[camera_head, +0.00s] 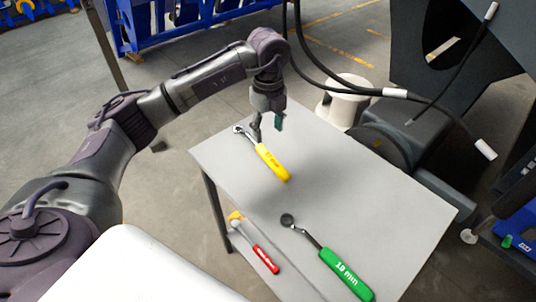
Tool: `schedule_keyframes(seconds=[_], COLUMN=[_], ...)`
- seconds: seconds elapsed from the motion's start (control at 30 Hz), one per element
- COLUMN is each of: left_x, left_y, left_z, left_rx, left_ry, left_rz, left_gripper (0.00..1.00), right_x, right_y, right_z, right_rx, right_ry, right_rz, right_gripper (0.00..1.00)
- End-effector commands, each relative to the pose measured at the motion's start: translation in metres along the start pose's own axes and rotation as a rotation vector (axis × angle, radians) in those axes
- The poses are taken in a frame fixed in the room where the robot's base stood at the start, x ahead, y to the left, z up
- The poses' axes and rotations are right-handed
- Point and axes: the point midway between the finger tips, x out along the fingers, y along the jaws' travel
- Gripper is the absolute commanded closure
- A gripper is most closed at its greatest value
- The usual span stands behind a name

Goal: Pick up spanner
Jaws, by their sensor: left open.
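A spanner with a yellow handle (273,163) lies on the grey table, its ratchet-like metal head toward the upper left. A second spanner with a green handle marked "10 mm" (346,275) lies nearer the table's front, its dark round head toward the upper left. My left gripper (266,124) is open. In the picture it overlaps the yellow-handled spanner near its metal shaft; I cannot tell whether it touches it. My right gripper is out of view.
The grey table (390,200) has bare room to the right of both spanners. A red-handled tool (265,259) lies on a lower shelf. Black cables with white tips (486,149) hang beside dark machinery (475,60) at the right. A white cylinder (349,97) stands behind the table.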

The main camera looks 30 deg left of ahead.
Motion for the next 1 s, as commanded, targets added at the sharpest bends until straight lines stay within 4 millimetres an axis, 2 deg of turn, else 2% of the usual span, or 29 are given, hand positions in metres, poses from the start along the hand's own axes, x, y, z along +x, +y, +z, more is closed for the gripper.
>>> schedule_keyframes(seconds=[0.03, 0.2, 0.47, 0.7, 0.8, 1.0], left_x=[0.012, 0.042, 0.063, 0.098, 0.107, 0.109], left_y=[0.001, 0.0, -0.001, -0.003, -0.003, -0.003], left_z=[0.0, -0.001, -0.001, -0.003, -0.002, -0.002], left_rx=[-0.001, 0.002, 0.003, 0.004, 0.003, 0.004], left_ry=[0.002, 0.003, 0.003, 0.005, 0.004, 0.003], left_rz=[0.005, 0.002, -0.001, 0.0, -0.001, -0.004], left_gripper=[0.43, 0.43, 0.43, 0.43, 0.43, 0.43], right_x=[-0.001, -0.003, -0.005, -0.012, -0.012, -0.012], right_y=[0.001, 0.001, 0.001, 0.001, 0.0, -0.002], right_z=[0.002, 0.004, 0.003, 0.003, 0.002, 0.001], right_rx=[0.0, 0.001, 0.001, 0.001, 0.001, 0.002], right_ry=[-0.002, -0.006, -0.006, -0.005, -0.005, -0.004], right_rz=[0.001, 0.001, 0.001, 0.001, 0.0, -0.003], right_gripper=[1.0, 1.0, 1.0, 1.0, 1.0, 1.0])
